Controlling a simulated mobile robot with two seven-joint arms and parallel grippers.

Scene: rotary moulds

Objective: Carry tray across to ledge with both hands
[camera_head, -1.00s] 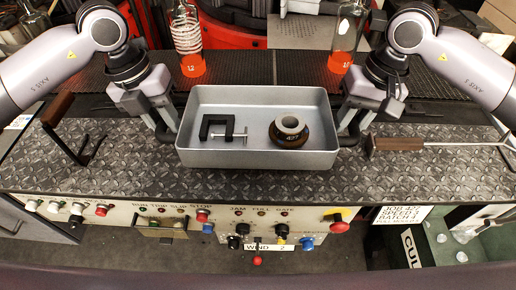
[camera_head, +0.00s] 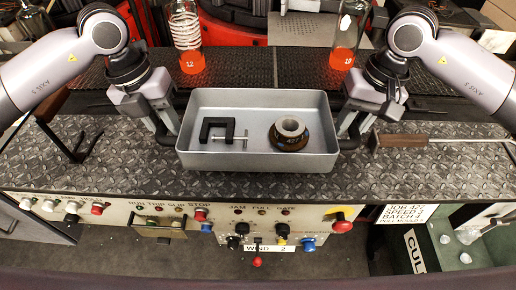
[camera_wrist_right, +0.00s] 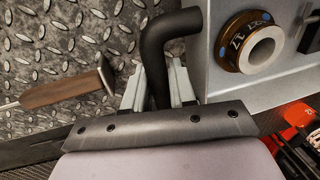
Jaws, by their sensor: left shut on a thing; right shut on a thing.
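The grey tray (camera_head: 258,161) is level in the middle of the head view. It holds a black clamp (camera_head: 222,133) at its left and a dark ring-shaped part with a pale hub (camera_head: 289,135) at its right. My left gripper (camera_head: 168,134) is shut on the tray's left handle. My right gripper (camera_head: 351,136) is shut on its right side; the right wrist view shows the fingers (camera_wrist_right: 158,92) around the bent black handle (camera_wrist_right: 166,45). The tray is over the diamond-plate ledge (camera_head: 110,178); whether it touches is unclear.
A wooden-handled tool (camera_head: 400,140) lies right of the tray, another (camera_head: 60,130) at the left. Two bottles with orange liquid (camera_head: 188,50) (camera_head: 345,50) stand behind on dark grating. A control panel with buttons (camera_head: 260,230) is in front, a cull bin (camera_head: 428,245) at front right.

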